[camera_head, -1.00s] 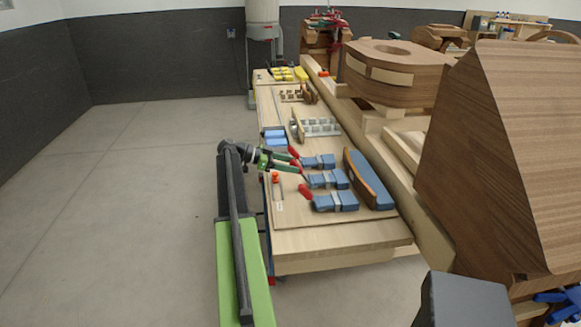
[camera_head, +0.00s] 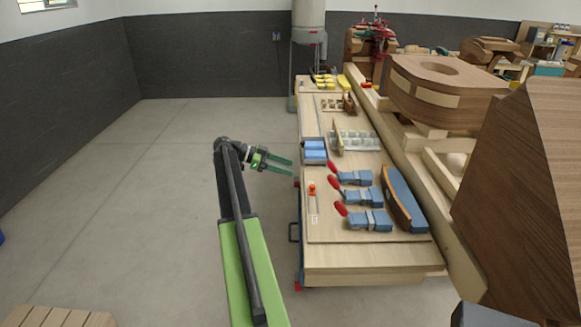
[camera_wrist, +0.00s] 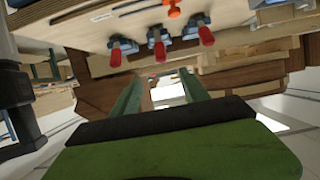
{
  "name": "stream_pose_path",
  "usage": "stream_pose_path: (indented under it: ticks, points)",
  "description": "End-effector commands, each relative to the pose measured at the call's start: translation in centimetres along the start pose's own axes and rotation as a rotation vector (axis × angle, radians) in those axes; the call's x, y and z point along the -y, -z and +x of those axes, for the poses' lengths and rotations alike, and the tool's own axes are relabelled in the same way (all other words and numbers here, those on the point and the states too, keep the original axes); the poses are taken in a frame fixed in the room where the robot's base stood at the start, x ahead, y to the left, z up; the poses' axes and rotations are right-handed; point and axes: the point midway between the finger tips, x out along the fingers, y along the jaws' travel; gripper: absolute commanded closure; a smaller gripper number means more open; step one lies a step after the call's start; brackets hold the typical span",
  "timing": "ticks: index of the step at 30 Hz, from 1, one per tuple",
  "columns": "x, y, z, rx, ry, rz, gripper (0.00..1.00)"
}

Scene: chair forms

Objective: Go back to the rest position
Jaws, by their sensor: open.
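My gripper (camera_head: 279,164) is at the end of my arm, left of the wooden workbench (camera_head: 365,262) in the head view. Its two green fingers are apart with nothing between them, and they point right toward the bench's left edge. In the wrist view my gripper (camera_wrist: 160,88) is also open and empty. The bench and its red-handled tools show upside down beyond the fingers.
Several blue clamps with red handles (camera_head: 366,220) lie on the bench beside a blue-and-wood plane-like block (camera_head: 402,197). A blue box (camera_head: 315,151) sits at the bench's left edge. Large wooden forms (camera_head: 530,190) stand at right.

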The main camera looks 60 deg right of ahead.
Motion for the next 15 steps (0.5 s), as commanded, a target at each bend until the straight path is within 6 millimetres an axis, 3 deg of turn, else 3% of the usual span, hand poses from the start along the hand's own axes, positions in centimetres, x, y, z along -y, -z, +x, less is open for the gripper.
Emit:
stream_pose_path:
  ticks: [11, 14, 15]
  points:
    - [0.0, -0.1, -0.2, 0.0, 0.003, -0.001, 0.47]
    - [-0.1, -1.2, -3.1, 0.0, 0.04, -0.015, 0.47]
    - [-0.3, -2.1, -5.3, 0.0, 0.068, -0.025, 0.47]
